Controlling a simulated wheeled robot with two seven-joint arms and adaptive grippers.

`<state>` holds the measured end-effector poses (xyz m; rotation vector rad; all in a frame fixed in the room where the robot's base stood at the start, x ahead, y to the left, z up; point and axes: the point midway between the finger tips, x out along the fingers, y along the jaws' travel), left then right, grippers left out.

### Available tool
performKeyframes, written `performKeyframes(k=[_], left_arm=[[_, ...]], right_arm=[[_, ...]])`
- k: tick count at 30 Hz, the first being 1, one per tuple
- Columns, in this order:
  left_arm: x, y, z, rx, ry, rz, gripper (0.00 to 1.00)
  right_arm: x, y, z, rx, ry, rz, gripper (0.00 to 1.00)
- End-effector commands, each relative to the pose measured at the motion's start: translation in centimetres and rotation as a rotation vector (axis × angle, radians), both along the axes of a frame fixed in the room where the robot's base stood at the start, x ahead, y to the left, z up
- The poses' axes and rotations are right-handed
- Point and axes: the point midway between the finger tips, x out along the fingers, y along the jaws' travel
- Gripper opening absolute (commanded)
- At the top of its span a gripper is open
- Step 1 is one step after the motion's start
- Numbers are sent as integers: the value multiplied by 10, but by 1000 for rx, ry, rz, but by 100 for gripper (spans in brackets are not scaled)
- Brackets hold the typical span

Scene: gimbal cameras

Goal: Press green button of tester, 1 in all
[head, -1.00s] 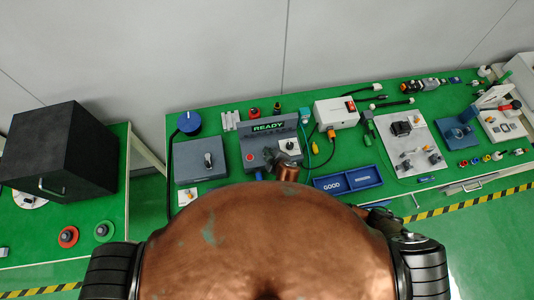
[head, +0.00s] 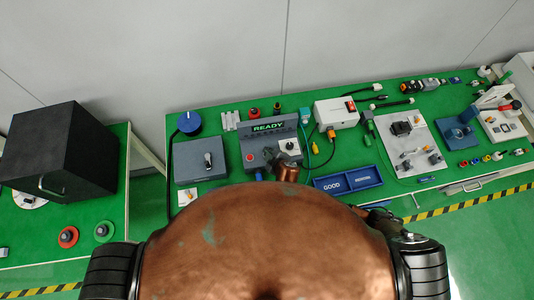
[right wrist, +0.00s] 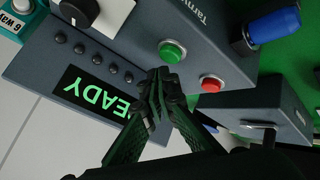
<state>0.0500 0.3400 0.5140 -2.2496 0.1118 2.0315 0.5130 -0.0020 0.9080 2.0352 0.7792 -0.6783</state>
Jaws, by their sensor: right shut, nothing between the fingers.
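The tester (head: 285,130) is a grey box with a lit green READY display (head: 268,127) on the green bench. In the right wrist view its green button (right wrist: 172,52) and red button (right wrist: 212,84) sit side by side on the panel. In the head view the red button (head: 250,157) shows, but the green one is hidden behind my gripper. My right gripper (right wrist: 165,80) is shut and empty, its fingertips close beside the green button; I cannot tell whether they touch. The gripper also shows small and dark over the tester in the head view (head: 271,156). My left gripper is out of view.
A grey box with a lever (head: 190,170) stands left of the tester. A white box with a red switch (head: 335,115) and cables lie to its right. A blue tray marked GOOD (head: 348,188) lies at the front right. A black knob (right wrist: 78,10) is on the panel.

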Motion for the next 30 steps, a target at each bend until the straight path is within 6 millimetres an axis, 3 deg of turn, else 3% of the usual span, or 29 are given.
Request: performKeyframes(k=[30], left_arm=[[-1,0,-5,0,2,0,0]], right_arm=[[0,0,-12,0,0,0,0]])
